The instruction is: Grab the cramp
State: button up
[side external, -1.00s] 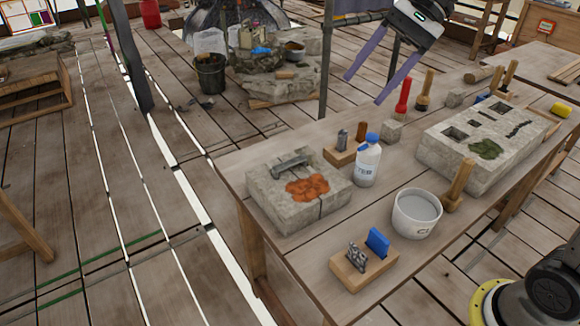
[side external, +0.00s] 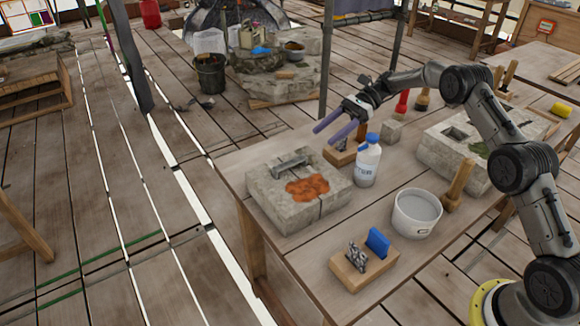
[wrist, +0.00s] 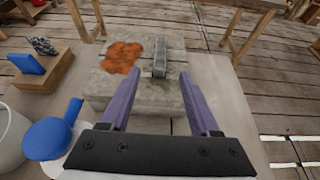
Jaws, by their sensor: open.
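The cramp (side external: 291,164) is a grey metal bar lying on top of a pale stone block (side external: 268,207), beside an orange-brown patch (side external: 308,188). In the wrist view the cramp (wrist: 160,58) lies ahead, between the lines of my fingers and beyond their tips, with the orange patch (wrist: 122,57) to its left. My gripper (side external: 327,130) has two purple fingers, spread apart and empty. It is above the table, to the upper right of the block and apart from the cramp. In the wrist view my gripper (wrist: 158,76) is open.
A water bottle (side external: 368,162) with a blue cap stands just right of the block, close to my gripper. A white pot (side external: 416,212), a wooden holder (side external: 362,270) with a blue piece, and a larger stone block (side external: 450,160) occupy the table. Bare tabletop lies before the stone block.

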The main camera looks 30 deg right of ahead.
aim_at(291, 162)
jog(key=x, duration=1.3)
jog(key=shift+a, duration=0.15)
grip_shut()
